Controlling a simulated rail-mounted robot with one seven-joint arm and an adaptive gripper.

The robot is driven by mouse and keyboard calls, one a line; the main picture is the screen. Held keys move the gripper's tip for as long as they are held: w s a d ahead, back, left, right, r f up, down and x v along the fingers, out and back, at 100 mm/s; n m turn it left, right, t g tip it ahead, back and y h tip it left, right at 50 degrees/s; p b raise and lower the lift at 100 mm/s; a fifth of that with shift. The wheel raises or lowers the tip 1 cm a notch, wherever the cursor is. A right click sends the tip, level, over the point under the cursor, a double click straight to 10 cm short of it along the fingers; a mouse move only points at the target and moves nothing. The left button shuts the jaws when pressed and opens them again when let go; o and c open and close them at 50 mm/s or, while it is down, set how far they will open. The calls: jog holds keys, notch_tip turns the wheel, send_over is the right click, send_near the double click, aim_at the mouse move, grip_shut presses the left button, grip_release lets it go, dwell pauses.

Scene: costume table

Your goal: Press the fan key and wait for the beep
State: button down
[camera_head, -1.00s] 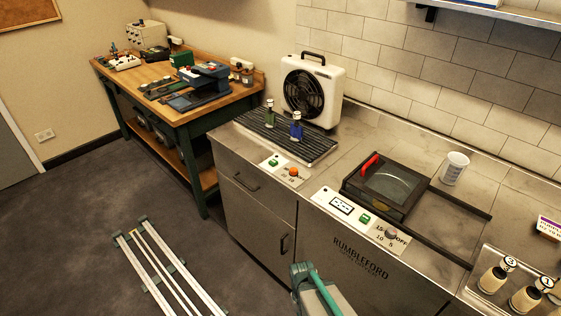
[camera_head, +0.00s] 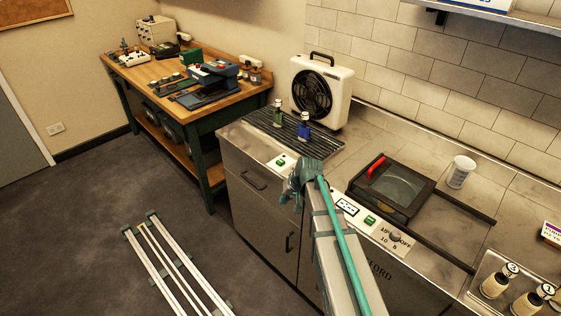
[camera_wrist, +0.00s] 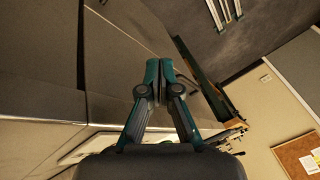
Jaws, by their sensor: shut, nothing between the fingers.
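The white box fan (camera_head: 320,92) stands at the back of the counter, behind a dark ribbed rack. Its white control panel (camera_head: 275,160) lies at the counter's front edge, with a green key (camera_head: 282,161). The panel's orange knob is hidden behind my arm. My gripper (camera_head: 291,196) is shut and empty, in front of the cabinet just right of and below the green key in the picture. It looks apart from the key, though the depth is hard to judge. In the wrist view, the closed fingertips (camera_wrist: 160,63) point away from a pale panel strip (camera_wrist: 90,147).
A green bottle (camera_head: 277,112) and a blue bottle (camera_head: 304,127) stand on the rack (camera_head: 268,125). To the right are a second panel with another green key (camera_head: 370,220), a dark lidded unit (camera_head: 415,212) with a red handle, and a white cup (camera_head: 460,171).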

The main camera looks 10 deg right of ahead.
jog(key=w+d+r+t+y, duration=0.2)
jog(key=w+r+t, duration=0.1)
jog(key=w+r, duration=1.3)
jog(key=shift+w+r+t+y, duration=0.2)
jog(key=shift+r+t+y, duration=0.1)
jog(key=shift+r, duration=0.3)
jog(key=shift+f, duration=0.2)
jog(key=b, duration=0.3)
send_over(282, 161)
notch_tip(282, 161, down, 7)
jog(key=shift+f, duration=0.1)
jog(key=shift+f+b, duration=0.55)
jog(key=shift+f, duration=0.1)
jog(key=shift+f, duration=0.15)
jog(key=shift+f+b, duration=0.3)
jog(key=shift+b, duration=0.1)
